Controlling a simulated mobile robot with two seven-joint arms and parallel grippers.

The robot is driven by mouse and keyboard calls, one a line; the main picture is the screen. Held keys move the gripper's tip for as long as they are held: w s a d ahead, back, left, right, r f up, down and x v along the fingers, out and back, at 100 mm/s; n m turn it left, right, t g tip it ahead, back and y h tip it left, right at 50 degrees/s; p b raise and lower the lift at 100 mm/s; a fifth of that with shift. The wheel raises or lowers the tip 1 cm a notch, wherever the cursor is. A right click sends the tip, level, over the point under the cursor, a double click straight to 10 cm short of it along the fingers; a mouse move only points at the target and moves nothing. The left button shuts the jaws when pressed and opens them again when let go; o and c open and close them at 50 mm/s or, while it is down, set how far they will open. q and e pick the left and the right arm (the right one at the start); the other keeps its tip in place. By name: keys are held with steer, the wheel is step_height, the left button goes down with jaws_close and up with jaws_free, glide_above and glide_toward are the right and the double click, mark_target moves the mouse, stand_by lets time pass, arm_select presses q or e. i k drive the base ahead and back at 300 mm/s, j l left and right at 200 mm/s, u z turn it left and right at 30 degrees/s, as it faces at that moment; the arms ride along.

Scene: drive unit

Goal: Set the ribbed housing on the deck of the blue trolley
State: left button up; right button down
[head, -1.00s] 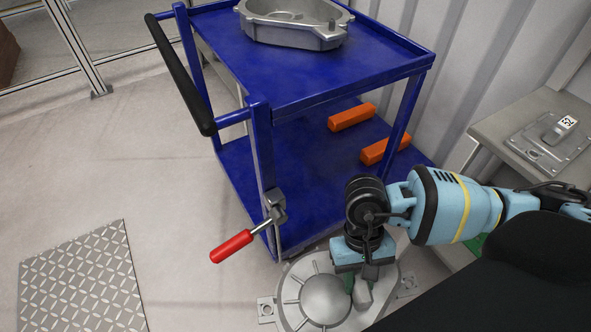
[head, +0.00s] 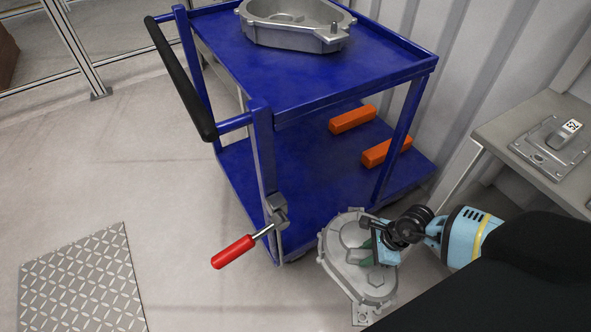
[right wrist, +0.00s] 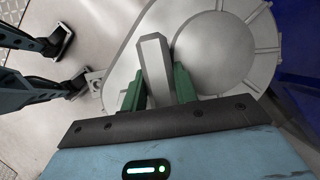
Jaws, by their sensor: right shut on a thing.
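The ribbed housing (head: 342,268) is a grey metal casting with a lugged flange, in front of the blue trolley's near right lower corner in the head view. My right gripper (head: 368,250) is shut on it. In the right wrist view, the green fingers of my right gripper (right wrist: 159,88) clasp an upright grey block on the housing (right wrist: 215,50), beside its ribbed round dome. The blue trolley has an upper deck (head: 345,75) and a lower deck (head: 310,180). Whether the housing touches the trolley or floor cannot be told.
An open grey casting (head: 295,28) sits on the upper deck. Two orange blocks (head: 352,118) lie on the lower deck, with bare deck before them. A red-handled clamp (head: 235,250) juts from the near post. A grey bench (head: 500,140) with a numbered plate stands right.

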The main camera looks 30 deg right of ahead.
mark_target(297, 171)
steer(key=i, duration=0.95)
